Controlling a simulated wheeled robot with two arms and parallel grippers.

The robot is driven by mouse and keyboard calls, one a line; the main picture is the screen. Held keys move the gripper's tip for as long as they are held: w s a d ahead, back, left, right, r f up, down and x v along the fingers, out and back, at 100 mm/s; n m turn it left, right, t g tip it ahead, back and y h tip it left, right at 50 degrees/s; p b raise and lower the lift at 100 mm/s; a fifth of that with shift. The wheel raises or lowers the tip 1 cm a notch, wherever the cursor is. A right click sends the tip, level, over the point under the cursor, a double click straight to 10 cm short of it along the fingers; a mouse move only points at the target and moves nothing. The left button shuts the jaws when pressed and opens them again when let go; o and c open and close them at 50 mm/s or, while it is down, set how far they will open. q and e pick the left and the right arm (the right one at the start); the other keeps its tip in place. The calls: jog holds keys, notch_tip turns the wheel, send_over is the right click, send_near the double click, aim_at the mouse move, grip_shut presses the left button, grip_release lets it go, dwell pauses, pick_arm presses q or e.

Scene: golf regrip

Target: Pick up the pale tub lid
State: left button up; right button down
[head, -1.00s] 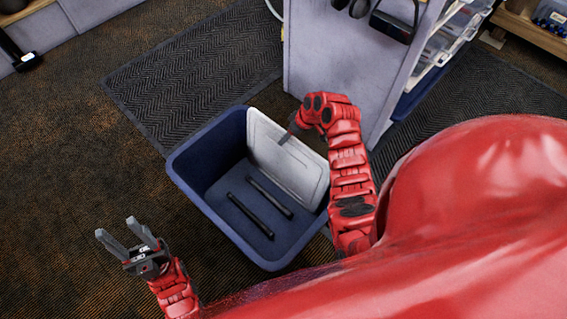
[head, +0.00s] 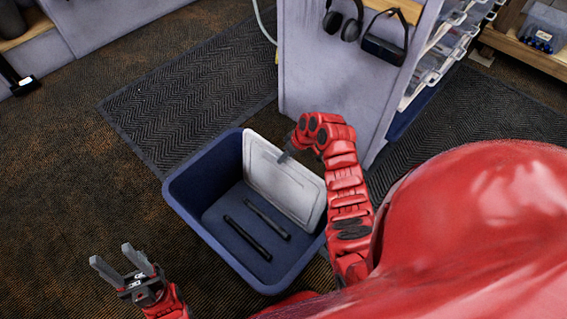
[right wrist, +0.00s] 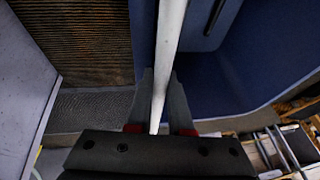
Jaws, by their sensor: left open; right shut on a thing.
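The pale tub lid (head: 284,181) stands tilted on edge inside the blue tub (head: 183,193), along its far right side. My right gripper (head: 284,155) is at the lid's upper edge and shut on it. In the right wrist view the lid (right wrist: 170,45) shows edge-on as a pale strip between the fingers of the right gripper (right wrist: 158,105). My left gripper (head: 124,263) is open and empty, above the floor to the left of the tub.
Two dark grips (head: 248,238) lie on the tub's floor. A grey cabinet panel (head: 310,75) with headphones (head: 343,22) stands beyond the tub. A dark mat (head: 190,95) lies behind it. The brown floor (head: 70,170) at left is clear.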

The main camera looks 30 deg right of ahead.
notch_tip(320, 180, up, 27)
jog(key=p, duration=1.3)
jog(key=shift+r+p, duration=0.2)
jog(key=shift+p, duration=0.1)
